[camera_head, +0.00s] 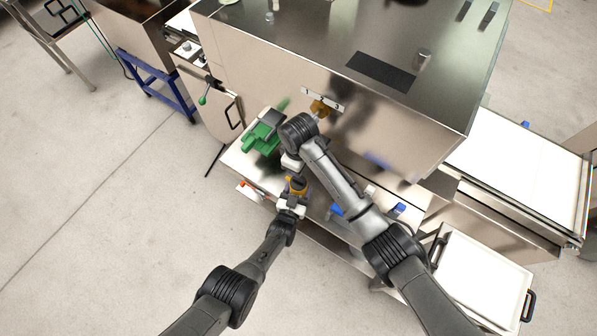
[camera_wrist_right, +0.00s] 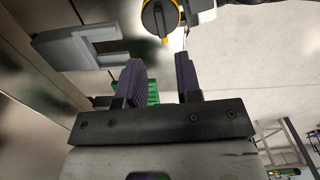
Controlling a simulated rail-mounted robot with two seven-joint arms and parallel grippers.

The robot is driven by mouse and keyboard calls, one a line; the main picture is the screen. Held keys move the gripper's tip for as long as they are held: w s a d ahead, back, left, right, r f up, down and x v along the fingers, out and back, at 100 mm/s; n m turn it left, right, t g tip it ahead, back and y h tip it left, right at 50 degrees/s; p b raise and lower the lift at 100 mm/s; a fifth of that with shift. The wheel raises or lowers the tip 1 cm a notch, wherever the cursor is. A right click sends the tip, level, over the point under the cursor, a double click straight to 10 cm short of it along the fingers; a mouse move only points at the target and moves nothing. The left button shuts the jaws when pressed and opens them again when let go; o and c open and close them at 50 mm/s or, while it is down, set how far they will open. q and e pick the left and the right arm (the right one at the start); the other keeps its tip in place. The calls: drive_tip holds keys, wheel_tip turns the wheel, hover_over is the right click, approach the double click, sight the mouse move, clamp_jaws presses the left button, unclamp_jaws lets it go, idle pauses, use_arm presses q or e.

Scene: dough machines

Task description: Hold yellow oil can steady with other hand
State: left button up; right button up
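The yellow oil can (camera_head: 297,187), with a dark top, is at my left gripper (camera_head: 293,201), above the machine's low shelf. The left fingers look closed around it, though they are small and partly covered. In the right wrist view, a round black end of the can with a yellow edge (camera_wrist_right: 160,18) shows at the top, beside the pale body of my left gripper (camera_wrist_right: 198,9). My right gripper (camera_wrist_right: 158,75) is open and empty, its two dark fingers apart. The can is beyond its fingertips, not between them. In the head view the right gripper (camera_head: 290,163) is partly hidden by its wrist.
A green motor-like part (camera_head: 262,138) sits on the low shelf left of the grippers. The large steel machine (camera_head: 290,62) rises behind, with a bracket (camera_head: 322,99) on its face. Blue items (camera_head: 337,209) lie to the right. A white tray (camera_head: 484,278) is at lower right.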

sight(298, 180)
drive_tip(key=shift+f, duration=3.95)
drive_tip(key=shift+f, duration=0.25)
clamp_jaws()
drive_tip(key=n, duration=1.5)
drive_tip(key=shift+n, duration=0.3)
drive_tip(key=shift+c, duration=1.8)
unclamp_jaws()
drive_tip(key=shift+n, duration=0.6)
drive_tip(key=o, duration=0.3)
